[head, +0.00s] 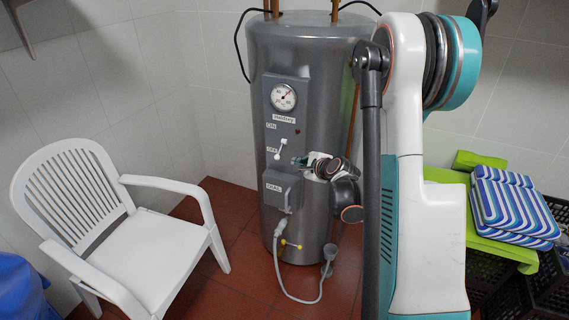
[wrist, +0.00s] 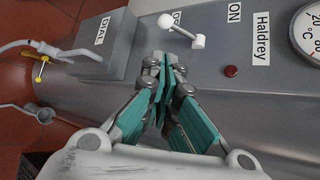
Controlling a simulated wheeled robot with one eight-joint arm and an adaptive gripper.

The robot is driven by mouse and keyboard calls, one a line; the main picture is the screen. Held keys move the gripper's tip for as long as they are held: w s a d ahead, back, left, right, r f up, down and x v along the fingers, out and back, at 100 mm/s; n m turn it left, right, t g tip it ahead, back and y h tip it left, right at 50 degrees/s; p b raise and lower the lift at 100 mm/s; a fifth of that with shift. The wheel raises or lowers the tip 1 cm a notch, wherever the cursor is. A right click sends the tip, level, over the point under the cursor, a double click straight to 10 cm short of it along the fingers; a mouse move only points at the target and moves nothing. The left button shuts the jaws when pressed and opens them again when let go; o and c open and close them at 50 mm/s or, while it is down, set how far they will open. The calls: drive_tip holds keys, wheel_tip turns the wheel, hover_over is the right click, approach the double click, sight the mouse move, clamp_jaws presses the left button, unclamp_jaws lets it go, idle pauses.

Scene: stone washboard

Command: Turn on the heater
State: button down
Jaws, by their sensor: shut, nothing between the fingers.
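The heater (head: 325,75) is a tall grey cylinder with a control panel on its front. A white lever switch (head: 281,147) sits on the panel beside the ON and OFF labels; it also shows in the wrist view (wrist: 183,31). Its knob end points down, toward the OFF side. My gripper (head: 302,161) is shut and empty, close in front of the panel, just right of and slightly below the lever in the head view. In the wrist view its fingertips (wrist: 163,62) are near the knob, with no clear contact; part of the OFF label is hidden.
The panel has a round gauge (head: 283,97), a red lamp (wrist: 231,71) and a box marked DIAL (head: 282,188) below the lever. A white chair (head: 150,240) stands left. A green table (head: 500,246) with striped cushions (head: 515,210) stands right. My arm blocks the middle right.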

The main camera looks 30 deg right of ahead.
sight(280, 151)
drive_tip(key=shift+d+f, duration=0.1)
drive_tip(key=shift+f, duration=0.05)
drive_tip(key=b+x, duration=0.3)
drive_tip(key=x, duration=0.7)
idle(0.6)
drive_tip(key=shift+r+m+g+y, duration=0.2)
drive_tip(key=shift+m+g+y, duration=0.1)
drive_tip(key=shift+m+g, duration=0.1)
